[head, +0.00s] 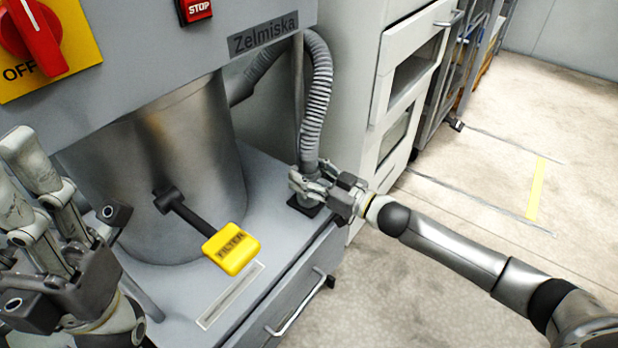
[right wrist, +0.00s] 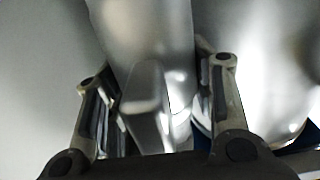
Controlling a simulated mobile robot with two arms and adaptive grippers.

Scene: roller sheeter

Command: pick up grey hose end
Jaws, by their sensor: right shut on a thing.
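The grey ribbed hose (head: 318,95) curves out from beside the Zelmiska machine and hangs down to its lower end. My right gripper (head: 312,182) is shut on the grey hose end, just above a small black square piece on the cabinet top. In the right wrist view, a smooth grey shape (right wrist: 145,40) stands between the fingers of this gripper (right wrist: 160,90). The ribs and the very tip of the hose are not clear there. My left gripper (head: 68,180) is open and empty at the left, in front of the machine.
A yellow FILTER handle (head: 231,249) on a black lever sticks out from the metal drum (head: 190,140). A red STOP button (head: 196,10) and a red rotary switch (head: 32,35) are above. A white cabinet (head: 395,110) stands close behind the hose. Floor at right is clear.

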